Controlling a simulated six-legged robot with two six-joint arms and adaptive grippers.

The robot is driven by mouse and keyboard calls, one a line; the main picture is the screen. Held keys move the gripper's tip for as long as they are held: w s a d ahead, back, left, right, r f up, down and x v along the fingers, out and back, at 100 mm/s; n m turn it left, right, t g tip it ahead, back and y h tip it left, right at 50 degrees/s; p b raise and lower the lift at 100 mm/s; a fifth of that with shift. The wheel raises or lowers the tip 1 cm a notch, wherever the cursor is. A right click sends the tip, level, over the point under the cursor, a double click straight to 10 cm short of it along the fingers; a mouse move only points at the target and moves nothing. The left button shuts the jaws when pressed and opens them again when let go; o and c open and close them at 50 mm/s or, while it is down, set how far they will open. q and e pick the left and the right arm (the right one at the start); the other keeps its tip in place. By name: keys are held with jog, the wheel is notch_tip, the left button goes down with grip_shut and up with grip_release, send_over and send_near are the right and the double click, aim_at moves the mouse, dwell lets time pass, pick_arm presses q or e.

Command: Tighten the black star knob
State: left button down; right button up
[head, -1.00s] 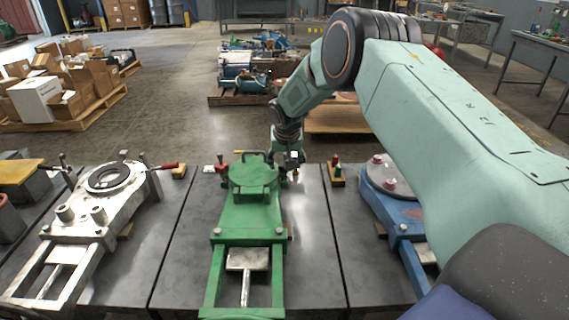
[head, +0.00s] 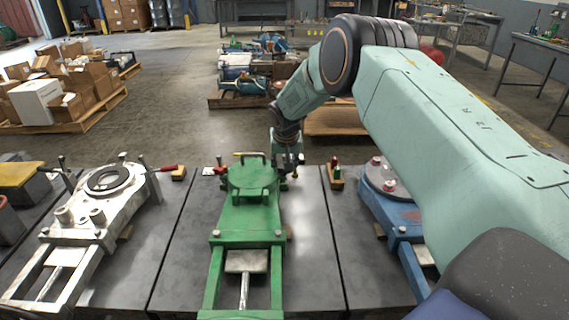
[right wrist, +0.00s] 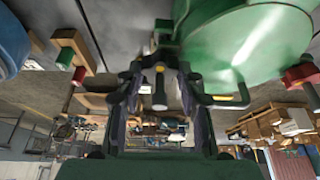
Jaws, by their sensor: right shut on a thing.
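The green machine (head: 250,195) stands on the middle table in the head view. Its round green body (right wrist: 245,45) fills the upper right of the right wrist view. My right gripper (head: 290,165) points down at the machine's far right side. In the right wrist view my right gripper (right wrist: 158,75) has its fingers closed around a small dark part, which looks like the black star knob (right wrist: 159,85); its star shape is hard to make out. In the head view the fingers and arm hide the knob. My left gripper is not in view.
A white machine (head: 95,200) stands on the left table and a blue one (head: 405,232) on the right. A wooden block with a red-and-green piece (head: 336,172) lies right of the gripper. A red-handled part (head: 219,168) sits left of the green machine.

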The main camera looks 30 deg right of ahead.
jog(key=shift+r+m+h+p, duration=0.1)
jog(key=shift+m+h+p, duration=0.2)
jog(key=shift+m+p, duration=0.4)
jog(key=shift+w+m+g, duration=0.1)
jog(key=shift+m+g, duration=0.2)
jog(key=shift+m, duration=0.4)
jog(key=shift+m+g+h, duration=0.3)
jog(key=shift+m+h, duration=0.1)
jog(key=shift+m, duration=0.5)
jog(key=shift+a+m+b, duration=0.1)
jog(key=shift+m+b, duration=0.2)
jog(key=shift+m, duration=0.5)
jog(key=shift+g, duration=0.3)
jog(key=o, duration=1.2)
jog(key=shift+w, duration=0.1)
jog(key=shift+c, duration=0.2)
